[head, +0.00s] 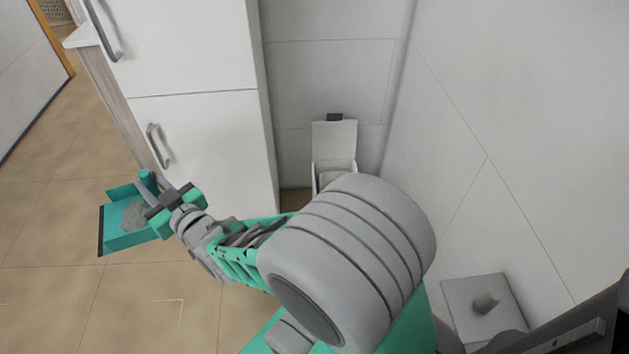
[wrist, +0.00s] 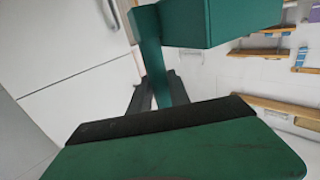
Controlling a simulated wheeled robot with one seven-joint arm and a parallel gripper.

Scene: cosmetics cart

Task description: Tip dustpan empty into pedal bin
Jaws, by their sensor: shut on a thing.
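The teal dustpan (head: 128,241) is at the left in the head view, held above the floor, with a grey heap of dirt (head: 136,213) in its pan. My gripper (head: 160,193) is shut on its handle. In the wrist view, the dark fingers of my gripper (wrist: 155,92) close around the handle, and the green dustpan (wrist: 235,22) shows beyond them at the top. The dirt is not visible there. The white pedal bin (head: 335,150) stands against the back wall, its lid up. My arm hides its lower part. The dustpan is well left of the bin, apart from it.
A tall white cabinet (head: 200,130) with handles stands between the dustpan side and the bin. A white wall (head: 510,130) closes the right side. The tiled floor (head: 50,220) at the left is clear. The wrist view shows wooden shelves (wrist: 265,52) at the right.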

